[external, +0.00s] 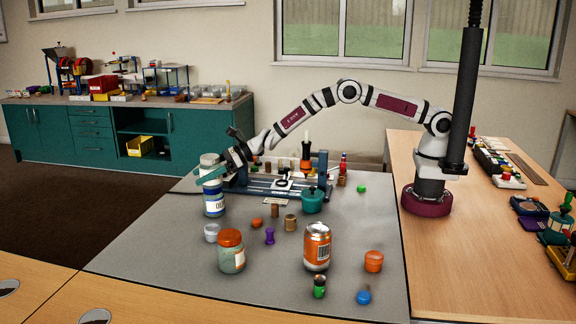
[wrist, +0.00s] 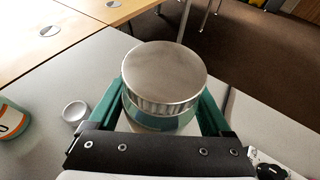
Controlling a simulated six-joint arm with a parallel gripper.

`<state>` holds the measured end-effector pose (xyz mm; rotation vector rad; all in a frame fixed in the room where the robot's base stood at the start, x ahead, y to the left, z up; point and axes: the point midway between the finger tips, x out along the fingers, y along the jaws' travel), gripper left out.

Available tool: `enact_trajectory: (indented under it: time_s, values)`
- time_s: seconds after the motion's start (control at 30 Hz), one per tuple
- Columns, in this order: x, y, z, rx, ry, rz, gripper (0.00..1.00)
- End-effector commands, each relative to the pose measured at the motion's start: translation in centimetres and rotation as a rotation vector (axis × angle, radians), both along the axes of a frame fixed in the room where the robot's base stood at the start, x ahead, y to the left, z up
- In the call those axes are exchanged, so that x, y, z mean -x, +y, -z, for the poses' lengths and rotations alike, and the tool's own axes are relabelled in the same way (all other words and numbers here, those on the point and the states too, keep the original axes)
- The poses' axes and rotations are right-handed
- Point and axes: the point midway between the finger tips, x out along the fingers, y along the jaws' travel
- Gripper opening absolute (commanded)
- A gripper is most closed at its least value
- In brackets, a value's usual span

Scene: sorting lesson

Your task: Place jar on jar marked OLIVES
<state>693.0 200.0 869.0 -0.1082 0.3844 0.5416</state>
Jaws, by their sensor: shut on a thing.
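My gripper (external: 208,174) has green fingers, shut on a glass jar with a silver lid (external: 209,159) at the left of the grey table. In the wrist view, the held jar's round metal lid (wrist: 165,72) fills the middle, with a finger on each side. The jar marked OLIVES (external: 213,206) stands upright directly below the held jar, its blue-and-white label partly readable. The held jar looks about upright and lined up over it. I cannot tell whether the two touch. In the wrist view the held jar hides the lower one.
A jar with an orange lid (external: 231,252), an orange can (external: 317,248) and a small silver cup-like piece (external: 211,232) stand in front. A teal pot (external: 312,202) and a blue-grey fixture (external: 265,188) are to the right. The table's left edge is close to the jars.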

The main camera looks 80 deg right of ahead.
Motion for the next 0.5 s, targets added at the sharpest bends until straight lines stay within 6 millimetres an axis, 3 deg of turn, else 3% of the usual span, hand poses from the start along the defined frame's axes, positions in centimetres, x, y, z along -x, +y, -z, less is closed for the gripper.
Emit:
enact_trajectory:
  time_s: [0.1, 0.13, 0.2, 0.5]
  values:
    - [-0.01, 0.0, 0.21, -0.001, 0.0, 0.0, 0.18]
    - [0.0, -0.01, 0.24, -0.001, 0.0, 0.0, 0.87]
    - [-0.01, -0.02, 0.22, -0.001, 0.0, 0.0, 0.99]
    - [0.08, -0.07, -0.13, 0.0, 0.0, 0.0, 1.0]
